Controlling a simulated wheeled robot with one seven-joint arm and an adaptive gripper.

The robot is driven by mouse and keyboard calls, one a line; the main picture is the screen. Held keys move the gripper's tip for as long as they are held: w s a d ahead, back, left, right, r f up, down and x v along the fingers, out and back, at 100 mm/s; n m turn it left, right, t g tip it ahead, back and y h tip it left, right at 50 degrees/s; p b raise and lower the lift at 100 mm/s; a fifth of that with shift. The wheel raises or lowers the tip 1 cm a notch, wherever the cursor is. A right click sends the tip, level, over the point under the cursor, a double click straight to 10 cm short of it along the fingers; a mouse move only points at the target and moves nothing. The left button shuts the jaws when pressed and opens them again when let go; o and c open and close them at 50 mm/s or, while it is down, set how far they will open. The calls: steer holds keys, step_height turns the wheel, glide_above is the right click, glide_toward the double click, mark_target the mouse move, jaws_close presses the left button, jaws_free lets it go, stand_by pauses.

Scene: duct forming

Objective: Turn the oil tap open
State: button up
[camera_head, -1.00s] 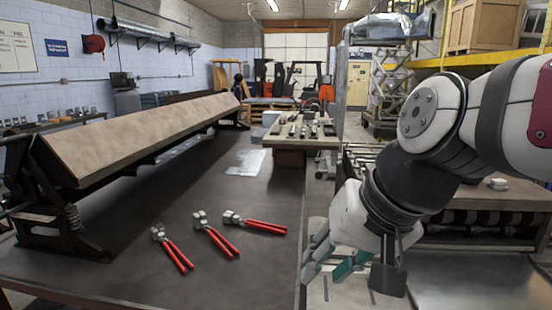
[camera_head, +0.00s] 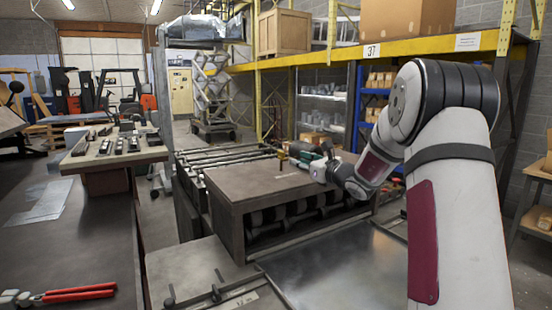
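My gripper (camera_head: 304,154) is at the far end of my outstretched arm. It is over the back right part of the roller machine (camera_head: 255,182), a brown box with dark rollers in its open front. The gripper is small and partly covered by my wrist, so I cannot tell whether its fingers are apart or closed. I cannot clearly make out an oil tap. Small orange and dark details show beside the fingertips, too small to identify or to tell whether they touch.
A flat metal sheet table (camera_head: 335,270) lies in front of the machine. Red-handled pliers (camera_head: 75,293) lie on the dark bench (camera_head: 85,240) at left. A tool table (camera_head: 112,150) stands behind it. Yellow-beamed shelving (camera_head: 420,48) with boxes stands behind the machine.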

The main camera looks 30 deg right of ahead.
mark_target(284, 153)
steer(key=d, duration=0.1)
steer(key=w+d+f+m+h, duration=0.1)
steer(key=shift+w+d+m, duration=0.15)
steer(key=shift+d+m, duration=0.15)
steer(key=shift+d, duration=0.1)
steer(key=w, duration=1.3)
steer(key=shift+a, duration=0.4)
jaws_close()
